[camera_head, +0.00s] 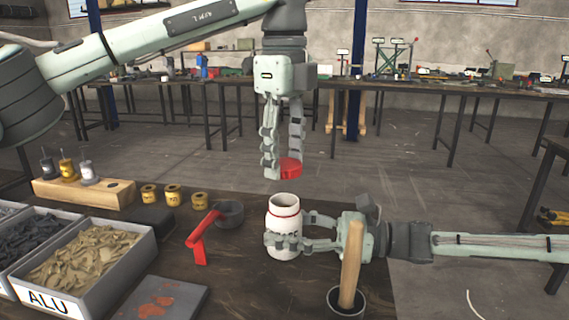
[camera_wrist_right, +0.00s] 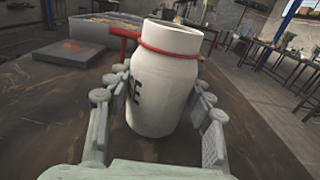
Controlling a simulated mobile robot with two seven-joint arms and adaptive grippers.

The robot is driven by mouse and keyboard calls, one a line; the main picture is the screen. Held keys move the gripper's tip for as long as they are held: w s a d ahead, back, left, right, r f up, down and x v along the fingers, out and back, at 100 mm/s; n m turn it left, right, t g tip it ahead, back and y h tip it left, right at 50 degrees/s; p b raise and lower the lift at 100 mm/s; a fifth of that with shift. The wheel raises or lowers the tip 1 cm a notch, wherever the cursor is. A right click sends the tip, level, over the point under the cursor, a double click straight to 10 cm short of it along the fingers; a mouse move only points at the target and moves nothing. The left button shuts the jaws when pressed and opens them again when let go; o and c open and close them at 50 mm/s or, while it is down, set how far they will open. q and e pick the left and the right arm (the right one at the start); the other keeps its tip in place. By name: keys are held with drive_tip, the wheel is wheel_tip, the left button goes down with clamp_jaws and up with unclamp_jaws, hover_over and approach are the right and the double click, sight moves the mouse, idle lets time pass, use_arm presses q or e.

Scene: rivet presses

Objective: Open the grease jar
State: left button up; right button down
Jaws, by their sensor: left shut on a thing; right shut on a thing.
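The white grease jar (camera_head: 284,220) stands upright over the dark table, with a red ring around its neck and its mouth uncovered. My right gripper (camera_head: 272,239) is shut around the jar's body from the right. The jar (camera_wrist_right: 165,85) fills the middle of the right wrist view, between the fingers of my right gripper (camera_wrist_right: 165,105). The red lid (camera_head: 290,167) is off the jar, a little above its mouth. My left gripper (camera_head: 281,170) points down and is shut on the lid. The inside of the jar cannot be made out.
A wooden handle (camera_head: 351,262) stands in a dark cup (camera_head: 347,303) in front of my right gripper. Bins of parts (camera_head: 146,246) and a grey plate (camera_head: 192,290) lie further left.

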drive_tip(key=c, duration=0.6)
unclamp_jaws()
drive_tip(key=shift+o, duration=0.2)
drive_tip(key=shift+d, duration=0.1)
drive_tip(key=d, duration=0.4)
drive_tip(key=s+d, duration=0.1)
drive_tip(key=d, duration=0.2)
drive_tip(key=s+d, duration=0.1)
drive_tip(key=d, duration=0.3)
drive_tip(key=shift+s+d, duration=0.2)
drive_tip(key=shift+d, duration=0.15)
